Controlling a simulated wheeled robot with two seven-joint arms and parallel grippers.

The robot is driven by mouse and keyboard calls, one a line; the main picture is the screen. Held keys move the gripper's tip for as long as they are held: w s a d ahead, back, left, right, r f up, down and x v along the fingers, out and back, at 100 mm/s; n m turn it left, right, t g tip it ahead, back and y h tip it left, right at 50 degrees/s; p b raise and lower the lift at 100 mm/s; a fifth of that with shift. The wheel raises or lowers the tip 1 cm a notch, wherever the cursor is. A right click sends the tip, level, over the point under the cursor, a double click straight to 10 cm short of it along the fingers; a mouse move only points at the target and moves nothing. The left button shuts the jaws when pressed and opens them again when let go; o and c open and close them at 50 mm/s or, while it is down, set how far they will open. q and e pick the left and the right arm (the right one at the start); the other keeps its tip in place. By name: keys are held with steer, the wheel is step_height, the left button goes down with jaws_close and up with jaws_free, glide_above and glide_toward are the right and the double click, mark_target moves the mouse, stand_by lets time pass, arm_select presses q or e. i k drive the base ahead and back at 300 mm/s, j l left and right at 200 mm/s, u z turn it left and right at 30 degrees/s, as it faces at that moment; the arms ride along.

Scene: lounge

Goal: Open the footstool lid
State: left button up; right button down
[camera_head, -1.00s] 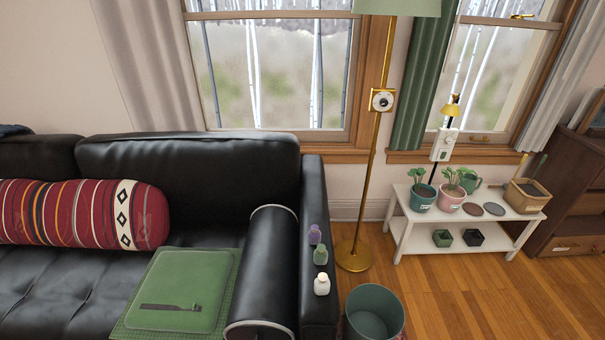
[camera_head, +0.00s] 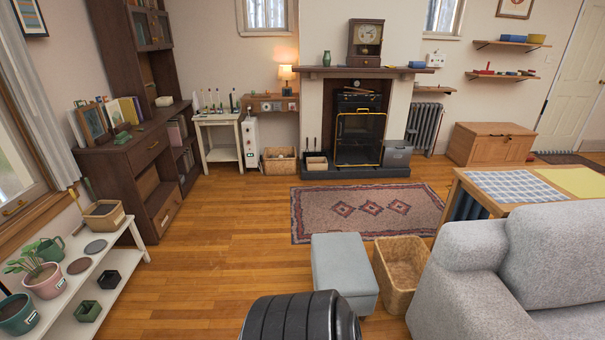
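A grey upholstered footstool (camera_head: 344,270) stands on the wood floor at lower centre, near the front edge of the patterned rug. It is box-shaped, and its flat padded top (camera_head: 341,257) looks closed. A wicker basket stands right beside it on its right. Neither of my grippers shows in the head view, so whether they are open or shut is hidden.
The wicker basket (camera_head: 401,272) and grey sofa (camera_head: 520,270) crowd the footstool's right side. A black ribbed rounded object (camera_head: 301,318) is at the bottom edge in front. The wood floor (camera_head: 225,240) to the left is clear. A white plant bench (camera_head: 118,262) stands at far left.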

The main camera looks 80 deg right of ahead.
mark_target(342, 263)
steer(key=l+z, duration=0.2)
steer(key=z, duration=0.25)
steer(key=i+l+z, duration=0.1)
steer(key=z, duration=0.35)
steer(key=i+l+z, duration=0.15)
steer(key=z, duration=0.35)
steer(key=i+l+z, duration=0.1)
steer(key=z, duration=0.35)
steer(key=i+z, duration=0.15)
steer(key=z, duration=0.3)
steer(key=i, duration=3.4)
steer(key=i+z, duration=0.2)
steer(key=z, duration=0.25)
steer(key=i+z, duration=0.2)
steer(key=z, duration=0.25)
steer(key=i+j+z, duration=0.15)
steer(key=z, duration=0.3)
steer(key=i+j+z, duration=0.15)
steer(key=z, duration=0.3)
steer(key=i+j+z, duration=0.1)
steer(key=j+z, duration=0.35)
steer(key=i+j+z, duration=0.1)
steer(key=z, duration=2.05)
